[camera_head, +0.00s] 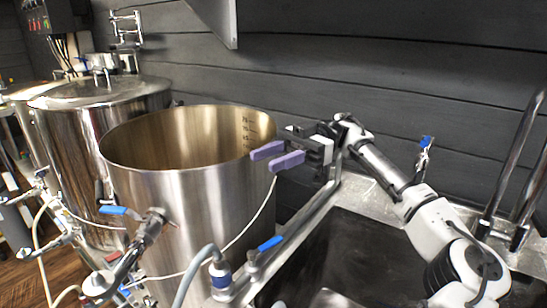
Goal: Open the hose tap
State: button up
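Several taps with blue lever handles are in view, and I cannot tell for sure which is the hose tap. One blue lever (270,243) sits on a small valve at the sink's left edge, beside a grey hose (205,256) with a blue-banded fitting. Another small tap with a blue handle (427,142) stands at the back of the sink by the wall. My gripper (277,156) has purple fingers, with a gap between them and nothing held. It is above the kettle's right rim, higher than the lever at the sink edge and apart from both taps.
A tall open steel kettle (190,205) stands left of my gripper, with a blue-handled valve (120,211) on its front. A lidded vessel (85,130) is behind it. The dark sink (350,262) is at right, with a steel faucet (515,165). A thin white cable (262,212) hangs near my fingers.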

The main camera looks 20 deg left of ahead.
aim_at(271, 243)
jog(key=shift+c, duration=1.1)
jog(key=s+f+n+t+h, duration=0.1)
jog(key=s+f+n+h, duration=0.1)
jog(key=n, duration=0.1)
jog(key=s+f+n+t, duration=0.1)
jog(key=s, duration=0.1)
jog(key=shift+s+d+f+n+t+h, duration=0.1)
jog(key=shift+d+f+n+t+h, duration=0.05)
jog(key=shift+d+n+t+h, duration=0.2)
grip_shut()
jog(key=s+d+f+n+t+h, duration=0.2)
jog(key=d+f+n+t+h, duration=0.4)
jog(key=n+t, duration=0.75)
jog(key=w+a+f+p, duration=0.2)
jog(key=w+a+f, duration=0.2)
jog(key=f, duration=0.4)
jog(key=shift+w+a+f, duration=0.2)
jog(key=shift+f, duration=0.15)
